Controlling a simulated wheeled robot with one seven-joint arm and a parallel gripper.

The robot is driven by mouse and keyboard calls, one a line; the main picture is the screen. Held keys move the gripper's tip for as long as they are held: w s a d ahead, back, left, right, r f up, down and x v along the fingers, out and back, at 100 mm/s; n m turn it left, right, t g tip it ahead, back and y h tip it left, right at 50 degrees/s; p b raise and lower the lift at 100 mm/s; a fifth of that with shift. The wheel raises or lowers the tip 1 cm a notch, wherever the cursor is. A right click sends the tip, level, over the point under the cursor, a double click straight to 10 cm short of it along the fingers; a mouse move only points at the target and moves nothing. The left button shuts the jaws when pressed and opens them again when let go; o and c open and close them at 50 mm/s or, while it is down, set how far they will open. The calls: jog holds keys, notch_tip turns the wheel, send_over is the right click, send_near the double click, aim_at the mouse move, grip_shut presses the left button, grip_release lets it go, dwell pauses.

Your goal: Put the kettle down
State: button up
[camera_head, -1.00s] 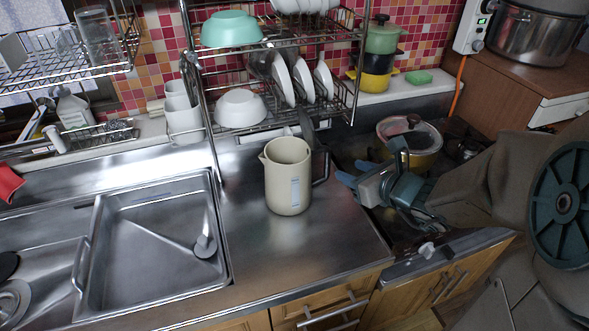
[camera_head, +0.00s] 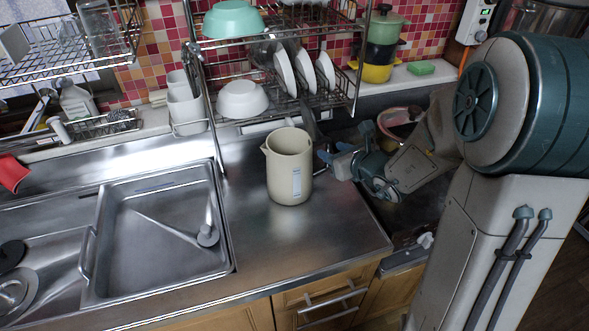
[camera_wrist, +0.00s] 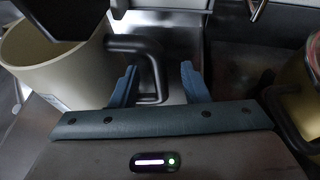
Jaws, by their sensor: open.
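The cream kettle (camera_head: 289,168) stands upright on the steel counter, right of the sink, its spout to the left and its dark handle on the right. In the wrist view the kettle body (camera_wrist: 58,70) fills the upper left, with its black handle (camera_wrist: 152,72) near the fingers. My gripper (camera_head: 338,164) is just right of the kettle on the handle side. In the wrist view my gripper (camera_wrist: 158,84) has its two blue fingers apart, with the lower part of the handle showing between them or just beyond; I cannot tell which.
The sink (camera_head: 160,230) lies left of the kettle, and a wire dish rack (camera_head: 270,110) stands behind it. A lidded yellow pot (camera_wrist: 300,90) is close on the gripper's right. The counter in front of the kettle is clear.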

jog(key=shift+p+x, duration=0.4)
jog(key=shift+x, duration=1.95)
jog(key=shift+s, duration=0.1)
grip_shut()
